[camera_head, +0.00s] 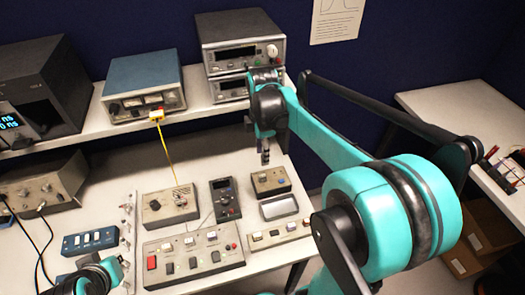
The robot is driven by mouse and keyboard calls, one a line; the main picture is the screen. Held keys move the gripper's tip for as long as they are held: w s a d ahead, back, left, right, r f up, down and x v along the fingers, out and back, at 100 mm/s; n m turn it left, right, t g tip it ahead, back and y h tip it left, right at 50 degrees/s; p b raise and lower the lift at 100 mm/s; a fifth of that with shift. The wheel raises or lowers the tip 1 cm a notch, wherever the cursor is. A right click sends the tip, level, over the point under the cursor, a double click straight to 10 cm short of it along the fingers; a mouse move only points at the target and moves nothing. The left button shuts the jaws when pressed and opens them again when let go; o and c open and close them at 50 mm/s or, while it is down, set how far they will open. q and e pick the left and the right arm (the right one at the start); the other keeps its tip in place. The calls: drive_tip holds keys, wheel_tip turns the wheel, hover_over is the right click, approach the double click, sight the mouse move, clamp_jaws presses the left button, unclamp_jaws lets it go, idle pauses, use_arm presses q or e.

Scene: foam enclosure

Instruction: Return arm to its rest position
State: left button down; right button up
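My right arm, teal and black, comes in from the lower right and reaches over the white bench (215,135). My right gripper (264,150) hangs with its dark fingers pointing down, above and behind a small tan box with a dark panel (271,181). The fingers are small and seen edge-on, so their opening does not show. I see nothing held in them. A teal and black part of my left arm shows at the bottom left edge, by the bench front. No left fingers can be made out.
A control panel with buttons (194,257), a black handheld meter (225,198), a grey box with a knob (170,205) and a blue switch box (90,241) lie on the bench. A shelf behind holds instruments, with a yellow cable (167,153) hanging down. A side table (450,105) stands right.

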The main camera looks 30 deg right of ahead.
drive_tip(key=shift+r, duration=0.2)
idle(0.4)
drive_tip(key=s+a+f+m+t+b, duration=0.1)
drive_tip(key=s+a+m+t, duration=0.2)
drive_tip(key=s+a+m, duration=0.2)
drive_tip(key=s+a+f+m+t+b, duration=0.1)
drive_tip(key=s+a+m+t, duration=0.3)
drive_tip(key=m, duration=0.6)
drive_tip(key=shift+s+a+f, duration=0.8)
drive_tip(key=shift+s, duration=0.2)
drive_tip(key=shift+s+d, duration=0.1)
